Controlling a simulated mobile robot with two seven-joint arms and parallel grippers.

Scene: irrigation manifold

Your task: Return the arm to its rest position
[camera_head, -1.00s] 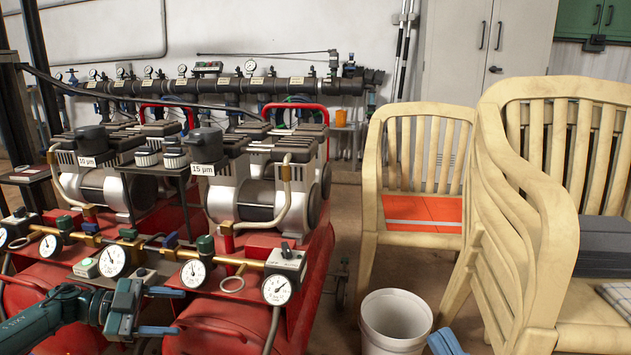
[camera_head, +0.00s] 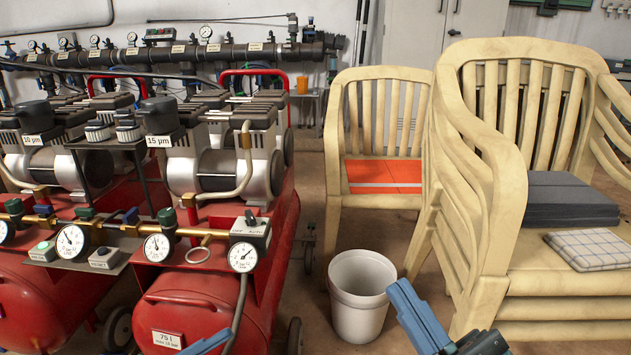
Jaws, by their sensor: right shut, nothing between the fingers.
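My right gripper (camera_head: 403,293) shows at the bottom edge, right of centre. Its blue fingers are together with nothing between them, and they point up and left, in front of the stacked chairs and near the white bucket (camera_head: 345,318). Part of its dark body shows at the bottom edge. Of my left gripper (camera_head: 207,341), only a blue finger part shows at the bottom edge, in front of the red compressor tank; the rest is out of frame, so its opening is hidden.
Red compressors (camera_head: 190,310) with gauges fill the left side. Stacked cream chairs (camera_head: 470,215) stand at right, holding a grey cushion (camera_head: 568,200) and a checked cloth (camera_head: 590,249). A dark manifold pipe (camera_head: 170,55) runs along the wall.

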